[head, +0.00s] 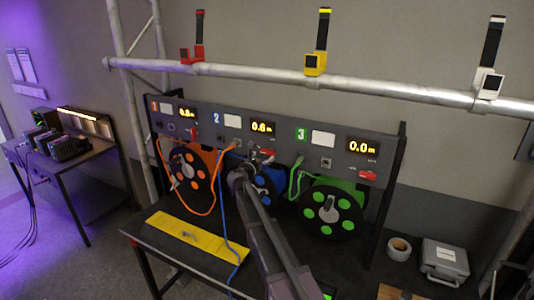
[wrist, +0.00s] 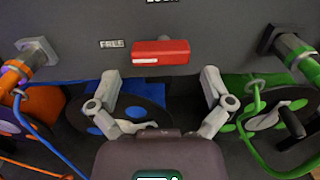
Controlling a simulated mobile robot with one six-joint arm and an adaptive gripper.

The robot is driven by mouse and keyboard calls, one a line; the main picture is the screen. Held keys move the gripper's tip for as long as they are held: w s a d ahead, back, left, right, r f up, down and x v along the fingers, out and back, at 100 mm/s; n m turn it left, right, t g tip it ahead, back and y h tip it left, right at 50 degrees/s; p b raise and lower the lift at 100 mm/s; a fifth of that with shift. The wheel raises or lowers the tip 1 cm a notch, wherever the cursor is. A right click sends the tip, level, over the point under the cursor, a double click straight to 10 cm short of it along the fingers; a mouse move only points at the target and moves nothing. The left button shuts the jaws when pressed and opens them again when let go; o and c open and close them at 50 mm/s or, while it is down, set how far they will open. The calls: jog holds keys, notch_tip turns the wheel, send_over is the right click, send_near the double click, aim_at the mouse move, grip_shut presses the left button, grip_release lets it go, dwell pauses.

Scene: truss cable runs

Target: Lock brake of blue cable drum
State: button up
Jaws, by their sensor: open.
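The blue cable drum (head: 264,184) sits under station 2 of the dark panel, partly hidden by my arm. Its blue-spotted disc shows behind my fingers in the wrist view (wrist: 150,110). The red brake lever (wrist: 160,52) lies horizontal on the panel, right of a FREE label (wrist: 112,43) and below a cut-off LOCK label (wrist: 162,2). In the head view the lever (head: 267,152) is partly covered by my gripper (head: 256,160). My gripper (wrist: 160,80) is open and empty, its fingers spread on either side of the lever, just below it in the picture. I see no contact.
An orange drum (head: 190,168) with its cable stands left, a green drum (head: 332,211) right. Cable connectors (wrist: 28,60) and (wrist: 298,52) flank the lever. A yellow plate (head: 193,236) lies on the bench. A truss bar (head: 250,75) runs above the panel.

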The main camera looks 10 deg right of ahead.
aim_at(266, 153)
jog(key=shift+x, duration=2.15)
jog(key=c, duration=0.9)
